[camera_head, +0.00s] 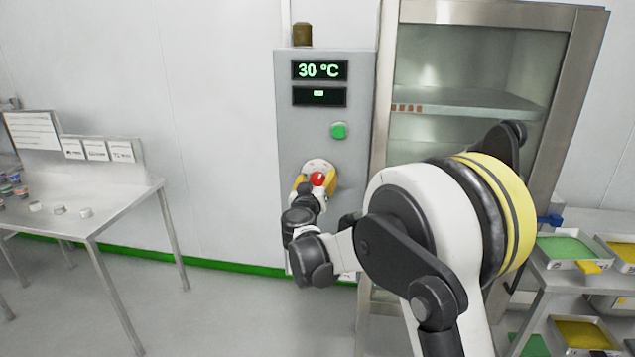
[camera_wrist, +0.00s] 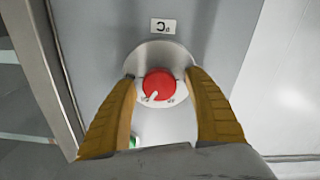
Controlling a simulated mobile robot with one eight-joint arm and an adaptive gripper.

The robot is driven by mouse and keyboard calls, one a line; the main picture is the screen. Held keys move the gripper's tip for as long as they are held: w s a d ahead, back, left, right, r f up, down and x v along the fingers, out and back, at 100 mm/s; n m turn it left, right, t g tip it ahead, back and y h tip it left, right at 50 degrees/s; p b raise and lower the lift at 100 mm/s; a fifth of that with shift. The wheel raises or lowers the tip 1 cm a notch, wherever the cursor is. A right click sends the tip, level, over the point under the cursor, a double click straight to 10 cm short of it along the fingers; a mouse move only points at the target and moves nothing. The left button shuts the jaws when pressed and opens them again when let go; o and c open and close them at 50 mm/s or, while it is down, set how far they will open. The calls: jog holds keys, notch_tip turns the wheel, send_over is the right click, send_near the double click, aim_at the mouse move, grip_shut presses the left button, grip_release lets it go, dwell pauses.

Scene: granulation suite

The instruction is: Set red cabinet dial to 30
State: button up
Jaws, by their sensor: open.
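The red dial (camera_wrist: 159,85) sits on a round pale plate on the grey cabinet panel, with a white pointer mark at its lower left in the wrist view. In the head view the red dial (camera_head: 318,179) shows just beyond my gripper. My gripper (camera_wrist: 160,84) is open, with one yellow finger on each side of the dial and a visible gap to it. Whether the fingertips touch the plate I cannot tell. The upper display (camera_head: 320,70) on the grey control cabinet (camera_head: 300,135) reads 30 °C.
A green button (camera_head: 339,131) and a second display (camera_head: 320,96) are above the dial. A glass-doored cabinet (camera_head: 384,75) stands to the right. A metal table (camera_head: 110,212) is at left, and trays with green and yellow contents (camera_head: 565,247) are at right.

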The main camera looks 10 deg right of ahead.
jog(key=shift+w, duration=0.15)
jog(key=c, duration=1.2)
